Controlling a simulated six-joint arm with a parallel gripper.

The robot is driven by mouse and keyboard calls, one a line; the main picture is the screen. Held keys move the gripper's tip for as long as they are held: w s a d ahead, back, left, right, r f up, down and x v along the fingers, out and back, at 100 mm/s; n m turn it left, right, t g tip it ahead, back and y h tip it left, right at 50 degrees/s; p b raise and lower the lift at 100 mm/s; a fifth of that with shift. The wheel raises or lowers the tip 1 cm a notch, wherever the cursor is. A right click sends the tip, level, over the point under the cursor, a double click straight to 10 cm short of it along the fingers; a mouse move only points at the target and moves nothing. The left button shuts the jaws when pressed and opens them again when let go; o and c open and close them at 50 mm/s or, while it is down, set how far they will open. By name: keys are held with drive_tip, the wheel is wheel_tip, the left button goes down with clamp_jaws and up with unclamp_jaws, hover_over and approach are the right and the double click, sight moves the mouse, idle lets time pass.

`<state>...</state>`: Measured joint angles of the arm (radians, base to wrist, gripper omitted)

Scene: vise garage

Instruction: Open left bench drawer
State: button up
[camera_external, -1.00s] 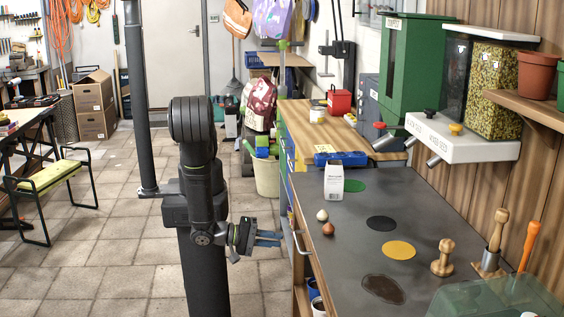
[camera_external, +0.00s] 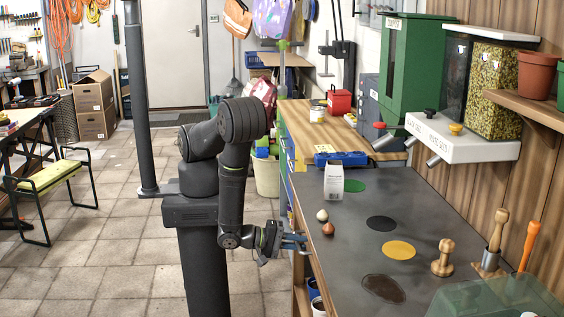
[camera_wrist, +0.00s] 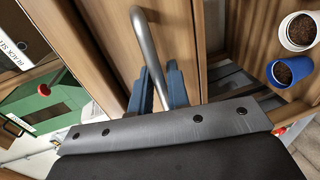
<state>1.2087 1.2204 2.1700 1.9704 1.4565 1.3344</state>
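The drawer handle, a bent metal bar (camera_wrist: 145,38), stands out from a wooden bench front (camera_wrist: 105,25) in the wrist view. My gripper (camera_wrist: 161,80) has its two blue fingers on either side of this bar. The fingers look apart, with a narrow gap by the bar; firm contact is not visible. In the outside view my gripper (camera_external: 295,242) is at the left edge of the grey-topped bench (camera_external: 350,270), and its fingers cover much of the handle. The drawer front is mostly hidden there, and I see no opened drawer.
Two soil-filled pots, one white (camera_wrist: 298,32) and one blue (camera_wrist: 290,72), stand beside the handle area.

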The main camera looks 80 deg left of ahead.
clamp_jaws()
drive_tip(key=shift+s, duration=0.15)
drive_tip(key=f+v, duration=0.2)
drive_tip(key=v, duration=0.8)
drive_tip(key=s+f+v, duration=0.1)
drive_tip(key=f+v, duration=0.1)
drive_tip(key=v, duration=0.9)
drive_tip(key=shift+f, duration=0.2)
drive_tip(key=shift+s, duration=0.15)
unclamp_jaws()
drive_tip(key=shift+s, duration=0.1)
